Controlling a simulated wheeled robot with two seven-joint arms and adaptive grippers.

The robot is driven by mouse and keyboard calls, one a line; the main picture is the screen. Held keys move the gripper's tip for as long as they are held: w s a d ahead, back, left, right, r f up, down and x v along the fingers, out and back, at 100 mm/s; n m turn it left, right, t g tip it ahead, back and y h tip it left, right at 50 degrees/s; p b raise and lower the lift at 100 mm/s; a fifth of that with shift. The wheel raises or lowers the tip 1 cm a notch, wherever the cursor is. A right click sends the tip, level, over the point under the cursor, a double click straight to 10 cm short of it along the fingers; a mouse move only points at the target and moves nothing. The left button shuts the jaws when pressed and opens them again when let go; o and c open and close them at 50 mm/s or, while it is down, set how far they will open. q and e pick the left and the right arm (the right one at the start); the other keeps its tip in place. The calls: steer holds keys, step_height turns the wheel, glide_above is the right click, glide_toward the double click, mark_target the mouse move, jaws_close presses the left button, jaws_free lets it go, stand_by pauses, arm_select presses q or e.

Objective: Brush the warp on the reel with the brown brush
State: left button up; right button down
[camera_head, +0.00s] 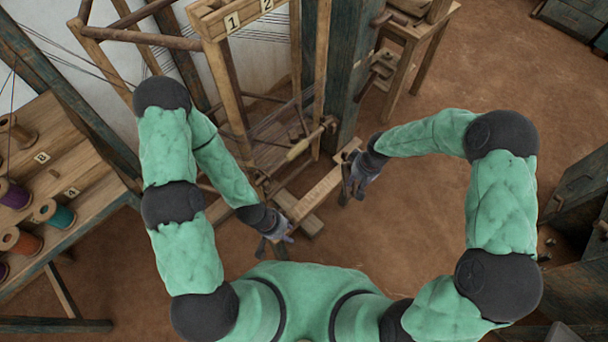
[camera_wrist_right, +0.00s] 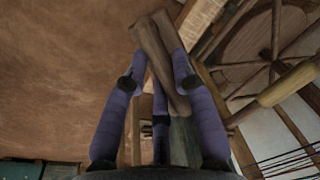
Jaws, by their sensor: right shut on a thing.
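My right gripper (camera_head: 354,182) is at the centre right. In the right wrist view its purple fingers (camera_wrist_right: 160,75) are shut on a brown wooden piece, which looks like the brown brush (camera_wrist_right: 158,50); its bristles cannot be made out. My left gripper (camera_head: 278,234) is lower left of the right one, beside the reel's foot; its fingers are too small to tell open from shut. The reel (camera_head: 300,148), a wooden frame with a pale handle, stands above the grippers. Dark warp threads (camera_head: 275,125) run near it. Spokes of the reel (camera_wrist_right: 272,45) show in the right wrist view.
A pale wooden beam (camera_head: 318,194) lies between my two grippers. Loom posts (camera_head: 347,70) rise behind. A rack with spools (camera_head: 55,214) stands on the left. Dark furniture (camera_head: 580,190) stands at the right. Bare brown floor (camera_head: 430,220) lies to the right.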

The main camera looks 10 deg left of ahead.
steer(key=a+t, duration=0.1)
steer(key=a+r+n+t+y, duration=0.1)
steer(key=a+r+n, duration=0.1)
steer(key=shift+w+a+t, duration=0.15)
steer(key=shift+a+t, duration=0.25)
steer(key=s+a+r+n+t+y+b, duration=0.25)
steer(key=s+a+r+n+y, duration=0.4)
steer(key=a+r, duration=0.55)
steer(key=w+a, duration=0.5)
steer(key=a, duration=0.3)
steer(key=shift+a+f+m+y+b, duration=0.2)
steer(key=shift+f+m+y+b, duration=0.15)
steer(key=shift+f+y, duration=0.1)
steer(key=shift+w+r, duration=0.1)
